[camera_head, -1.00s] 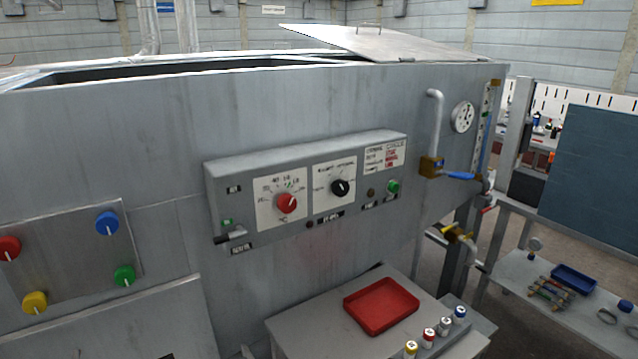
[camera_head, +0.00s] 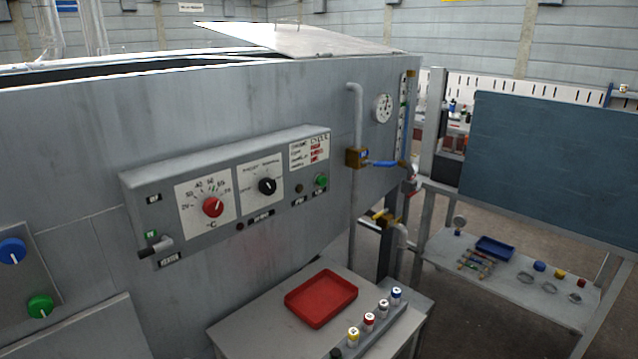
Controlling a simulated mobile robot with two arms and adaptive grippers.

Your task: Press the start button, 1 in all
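A grey control box (camera_head: 235,232) is fixed to the front of a large metal tank. At its right end is a round green button (camera_head: 321,181), below a small printed label panel (camera_head: 309,151). The box also carries a red knob (camera_head: 213,207) on a temperature dial, a black knob (camera_head: 267,186), and a lever switch (camera_head: 156,246) with a small green light above it at the left end. The writing under the green button is too small to read. Neither of my grippers is in view.
A small table with a red tray (camera_head: 321,298) and a rack of several capped bottles (camera_head: 369,321) stands below the box. A pipe with a blue-handled valve (camera_head: 382,163) runs right of it. A side shelf holds a blue tray (camera_head: 495,247).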

